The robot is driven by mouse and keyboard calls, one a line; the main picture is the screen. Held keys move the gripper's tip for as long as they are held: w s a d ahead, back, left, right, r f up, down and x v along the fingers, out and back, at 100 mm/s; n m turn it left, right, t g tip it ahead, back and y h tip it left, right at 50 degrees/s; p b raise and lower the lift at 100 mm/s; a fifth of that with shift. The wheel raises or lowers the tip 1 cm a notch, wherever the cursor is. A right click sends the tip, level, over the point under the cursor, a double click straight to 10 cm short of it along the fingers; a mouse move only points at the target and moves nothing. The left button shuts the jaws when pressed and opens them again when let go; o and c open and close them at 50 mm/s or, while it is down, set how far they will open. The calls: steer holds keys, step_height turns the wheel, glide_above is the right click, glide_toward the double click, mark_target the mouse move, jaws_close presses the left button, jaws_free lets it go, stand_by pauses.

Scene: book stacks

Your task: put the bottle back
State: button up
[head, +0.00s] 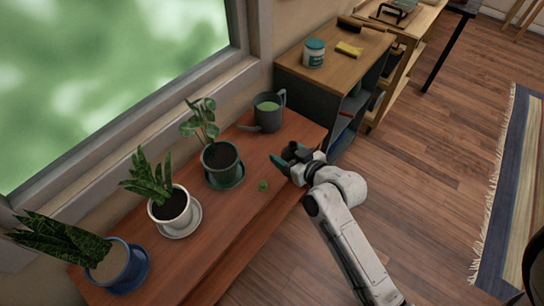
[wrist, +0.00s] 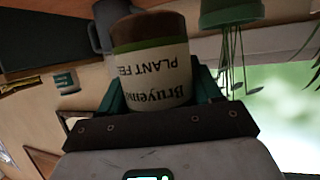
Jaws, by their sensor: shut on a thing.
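The bottle (wrist: 155,75) is a white-labelled container with the words "PLANT FEED", and brown and green bands near one end. In the wrist view it sits between the fingers of my gripper (wrist: 160,95), which is shut on it. The wrist view is upside down, and the label reads upside down in it, so the bottle looks roughly upright. In the head view my gripper (head: 291,157) is over the right edge of the wooden bench (head: 225,255), and I cannot make out the bottle there. A small green cap-like piece (head: 263,185) lies on the bench left of my gripper.
A grey watering can (head: 268,117) with green liquid stands behind my gripper. Potted plants stand on the bench: green pot (head: 222,165), white pot (head: 172,210), blue pot (head: 115,267). A cabinet (head: 335,65) beyond holds a white-and-teal jar (head: 314,53) and a yellow brush (head: 348,49).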

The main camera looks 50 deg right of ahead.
steer(key=w+d+f, duration=0.1)
steer(key=w+f, duration=0.1)
steer(key=w, duration=0.1)
steer(key=w+d+f, duration=0.2)
steer(key=f, duration=0.1)
steer(key=w+d+f, duration=0.1)
steer(key=w+f, duration=0.1)
steer(key=w, duration=0.1)
steer(key=shift+w+d+f, duration=0.15)
steer(key=shift+w+f, duration=0.2)
steer(key=shift+w+d+f+b, duration=0.15)
steer(key=shift+f+b, duration=0.25)
steer(key=shift+f, duration=1.3)
steer(key=shift+f, duration=0.25)
steer(key=o, duration=1.3)
steer(key=shift+r, duration=0.1)
